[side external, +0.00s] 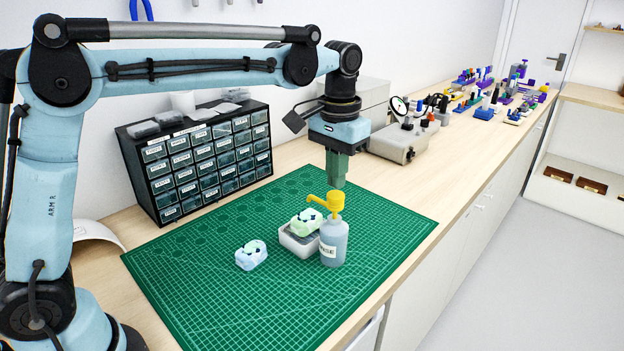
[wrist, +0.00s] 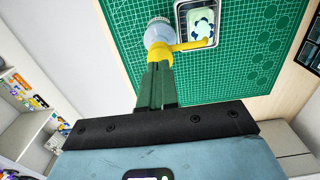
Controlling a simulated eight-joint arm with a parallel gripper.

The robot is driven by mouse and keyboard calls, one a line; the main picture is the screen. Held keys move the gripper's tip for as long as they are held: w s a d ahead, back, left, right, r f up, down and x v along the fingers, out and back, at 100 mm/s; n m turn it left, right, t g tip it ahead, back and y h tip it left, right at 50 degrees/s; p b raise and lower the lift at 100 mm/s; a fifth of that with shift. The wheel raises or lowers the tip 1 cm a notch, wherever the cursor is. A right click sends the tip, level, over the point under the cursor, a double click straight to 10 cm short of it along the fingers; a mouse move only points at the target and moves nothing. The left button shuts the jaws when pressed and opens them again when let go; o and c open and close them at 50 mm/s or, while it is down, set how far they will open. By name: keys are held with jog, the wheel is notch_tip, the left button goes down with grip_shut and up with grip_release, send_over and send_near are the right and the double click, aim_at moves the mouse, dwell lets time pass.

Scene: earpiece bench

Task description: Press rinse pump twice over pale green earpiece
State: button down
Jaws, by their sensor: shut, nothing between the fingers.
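The rinse pump bottle (side external: 333,243) stands upright on the green cutting mat, grey-blue with a yellow pump head (side external: 330,202) whose spout points left. The pale green earpiece (side external: 306,222) sits on a small grey tray (side external: 298,244) under the spout. In the wrist view the yellow spout (wrist: 190,46) reaches over the earpiece (wrist: 203,27). My gripper (side external: 336,184) is shut and empty, pointing down just above the pump head. Whether the fingertips touch the pump head I cannot tell. In the wrist view my gripper (wrist: 156,72) overlaps the yellow head.
A pale blue earpiece (side external: 251,255) lies on the mat (side external: 200,290) left of the tray. A black drawer cabinet (side external: 200,160) stands behind on the left. A grey instrument box (side external: 398,142) stands at the back right. The front of the mat is clear.

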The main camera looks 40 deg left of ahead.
aim_at(335, 194)
jog(key=shift+f, duration=1.25)
jog(key=shift+r, duration=1.25)
jog(key=shift+r, duration=3)
